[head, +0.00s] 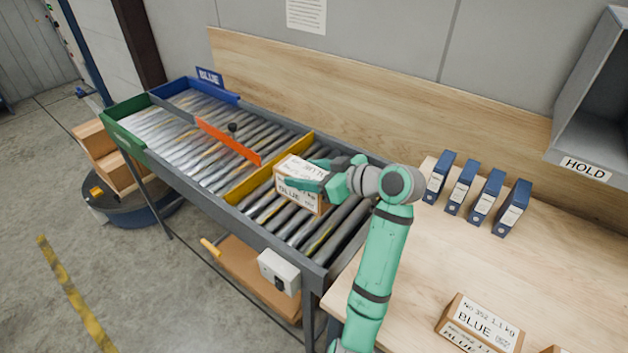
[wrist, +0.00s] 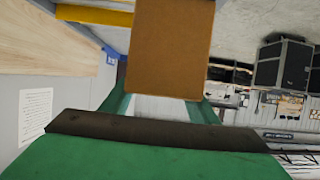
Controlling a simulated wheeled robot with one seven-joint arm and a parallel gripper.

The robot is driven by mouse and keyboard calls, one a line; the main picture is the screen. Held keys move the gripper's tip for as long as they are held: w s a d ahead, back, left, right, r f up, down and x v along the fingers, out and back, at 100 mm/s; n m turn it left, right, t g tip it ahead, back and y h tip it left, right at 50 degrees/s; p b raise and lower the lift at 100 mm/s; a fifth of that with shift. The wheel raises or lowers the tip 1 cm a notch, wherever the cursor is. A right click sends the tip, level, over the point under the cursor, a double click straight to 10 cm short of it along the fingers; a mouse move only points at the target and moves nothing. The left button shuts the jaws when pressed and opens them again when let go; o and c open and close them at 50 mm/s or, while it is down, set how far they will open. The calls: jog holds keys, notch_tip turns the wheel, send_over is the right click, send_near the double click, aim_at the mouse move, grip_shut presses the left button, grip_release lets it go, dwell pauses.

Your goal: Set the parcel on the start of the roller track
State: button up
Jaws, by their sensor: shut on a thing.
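The parcel (head: 300,187) is a brown box with a white label reading "BLUE". My gripper (head: 312,178) is shut on it, with a finger along its side. In the head view it is over the near end of the roller track (head: 345,220), just before the yellow bar. Whether it touches the rollers I cannot tell. In the wrist view the parcel (wrist: 170,50) shows as a plain brown face between my green fingers (wrist: 160,105), its far end cut off by the frame's top.
A yellow bar (head: 268,168) crosses the track, with an orange diverter arm (head: 228,141) beyond. The far end has green (head: 122,133) and blue (head: 200,90) lanes. Another BLUE parcel (head: 480,325) lies on the wooden table, with blue binders (head: 487,196) behind it.

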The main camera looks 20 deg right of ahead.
jog(key=w+d+f, duration=0.3)
jog(key=f, duration=0.1)
jog(key=w+d+f, duration=0.3)
jog(key=w+f, duration=0.1)
jog(key=w+d+f, duration=0.3)
jog(key=w+f, duration=0.1)
jog(key=shift+w+d+f, duration=0.1)
jog(key=shift+w, duration=0.05)
jog(key=shift+f, duration=0.3)
jog(key=shift+w+f, duration=0.1)
jog(key=shift+w, duration=0.05)
